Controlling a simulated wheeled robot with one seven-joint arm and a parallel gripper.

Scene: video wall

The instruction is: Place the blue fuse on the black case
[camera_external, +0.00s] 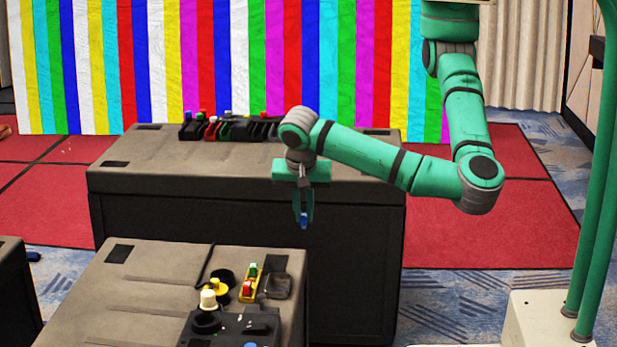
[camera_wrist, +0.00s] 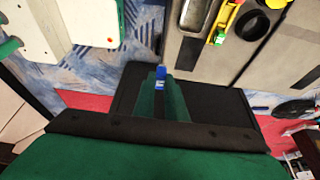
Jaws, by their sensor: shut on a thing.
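The blue fuse (camera_external: 304,220) is between the fingertips of my gripper (camera_external: 303,210), which is shut on it and points down. The fuse (camera_wrist: 161,72) also shows at the fingertips in the wrist view. My gripper is in front of the dark side of the rear case (camera_external: 250,166), below its top edge in the external picture. A front case (camera_external: 150,285) stands to the lower left of the gripper. Both cases have grey-brown tops and black sides; I cannot tell which is the black case. The fuse appears clear of both tops.
The front case carries a yellow holder (camera_external: 249,283) with red and green fuses, a black device (camera_external: 228,328) and knobs. Several small blocks (camera_external: 215,127) line the rear case's back edge. Another dark case (camera_external: 15,295) is at the left edge. Much of both tops is bare.

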